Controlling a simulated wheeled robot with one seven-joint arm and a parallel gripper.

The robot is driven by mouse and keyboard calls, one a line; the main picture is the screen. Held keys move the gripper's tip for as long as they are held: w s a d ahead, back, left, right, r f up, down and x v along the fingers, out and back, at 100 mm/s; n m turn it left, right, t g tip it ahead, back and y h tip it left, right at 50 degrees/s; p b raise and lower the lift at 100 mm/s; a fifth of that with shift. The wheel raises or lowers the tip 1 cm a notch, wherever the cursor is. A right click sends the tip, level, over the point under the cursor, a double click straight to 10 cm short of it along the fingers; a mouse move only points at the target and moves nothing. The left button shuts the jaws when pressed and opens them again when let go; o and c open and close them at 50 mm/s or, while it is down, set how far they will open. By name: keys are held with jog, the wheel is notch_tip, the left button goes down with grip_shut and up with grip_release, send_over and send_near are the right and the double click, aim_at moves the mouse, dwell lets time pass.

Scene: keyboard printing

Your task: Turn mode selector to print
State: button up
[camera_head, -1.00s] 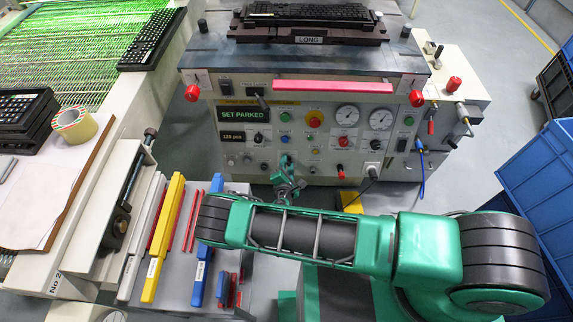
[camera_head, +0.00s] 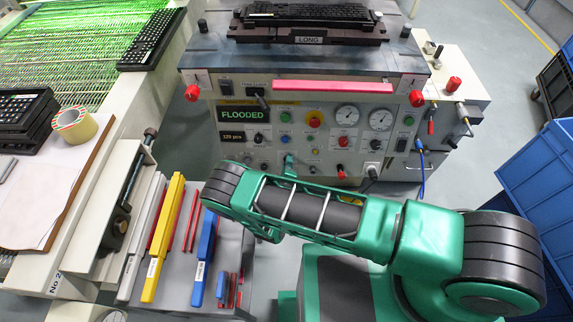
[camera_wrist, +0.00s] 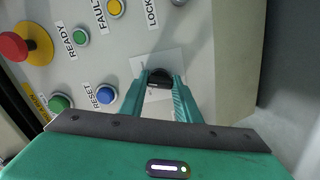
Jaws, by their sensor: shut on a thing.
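In the wrist view, a black selector knob (camera_wrist: 160,75) sits on a pale plate on the grey control panel (camera_wrist: 215,50). The green fingers of my gripper (camera_wrist: 160,88) are shut on the knob, one on each side. Its pointer and position marks are too small or hidden to read. In the head view, my gripper (camera_head: 289,166) is against the lower middle of the machine's front and partly hidden behind my forearm.
Near the knob are a blue reset button (camera_wrist: 106,94), a green ready button (camera_wrist: 80,37), a yellow fault button (camera_wrist: 116,8) and a red emergency stop (camera_wrist: 14,46). A pink bar (camera_head: 333,87) crosses the machine's front. Blue crates (camera_head: 530,150) stand right.

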jog(key=m, duration=0.4)
jog(key=shift+s+f+m, duration=0.15)
jog(key=shift+f+m, duration=0.1)
jog(key=shift+m, duration=0.05)
dwell(0.5)
jog(key=o, duration=1)
jog(key=shift+o, duration=0.2)
jog(key=shift+r, duration=0.1)
jog(key=v, duration=1)
jog(key=shift+s+r, duration=0.2)
jog(key=shift+s, duration=0.1)
